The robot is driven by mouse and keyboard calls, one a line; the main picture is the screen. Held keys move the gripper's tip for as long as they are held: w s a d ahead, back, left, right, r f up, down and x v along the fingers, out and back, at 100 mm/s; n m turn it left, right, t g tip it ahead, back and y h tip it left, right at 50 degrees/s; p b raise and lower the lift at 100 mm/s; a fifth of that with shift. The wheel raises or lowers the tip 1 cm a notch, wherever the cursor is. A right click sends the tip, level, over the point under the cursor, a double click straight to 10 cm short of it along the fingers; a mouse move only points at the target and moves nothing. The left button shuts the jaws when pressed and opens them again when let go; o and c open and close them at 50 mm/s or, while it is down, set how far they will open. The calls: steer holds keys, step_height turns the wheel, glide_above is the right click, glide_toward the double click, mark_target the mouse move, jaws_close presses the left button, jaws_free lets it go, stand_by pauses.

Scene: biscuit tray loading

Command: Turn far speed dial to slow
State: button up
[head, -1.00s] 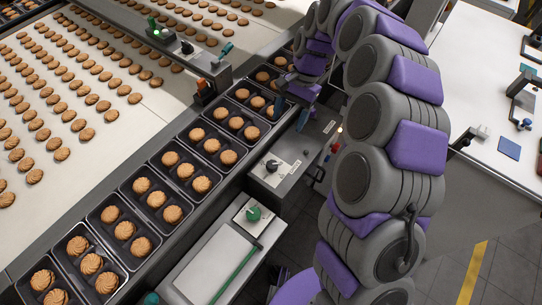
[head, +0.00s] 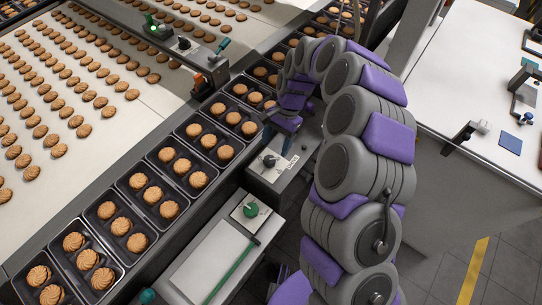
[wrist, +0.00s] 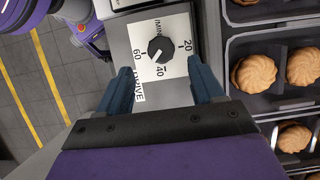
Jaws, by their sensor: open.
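A black dial (wrist: 160,50) on a white plate marked 20, 40 and 60 lies between my fingers in the wrist view. Its pale pointer seems to lie between 40 and 60. Lettering partly reads DRIVE. The same dial (head: 269,160) sits on the grey box beside the tray line in the head view. My gripper (head: 279,141) is just above and behind it there, open and empty; its blue fingertips (wrist: 159,68) flank the dial's lower side.
Black trays (head: 152,193) of biscuits run close along the left of the grey box. A green knob (head: 250,209) is on a nearer panel. A white table (head: 500,185) is at right.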

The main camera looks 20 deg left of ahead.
mark_target(269, 158)
steer(key=x, duration=0.5)
steer(key=shift+a+f+b, duration=0.1)
steer(key=shift+a+b, duration=0.05)
steer(key=shift+b, duration=0.2)
steer(key=shift+s+a+f, duration=0.1)
steer(key=shift+a+f, duration=0.1)
steer(key=shift+f, duration=0.15)
steer(key=shift+d, duration=0.15)
steer(key=shift+r, duration=0.1)
steer(key=shift+d, duration=0.15)
steer(key=shift+c, duration=0.8)
steer(key=c, duration=0.9)
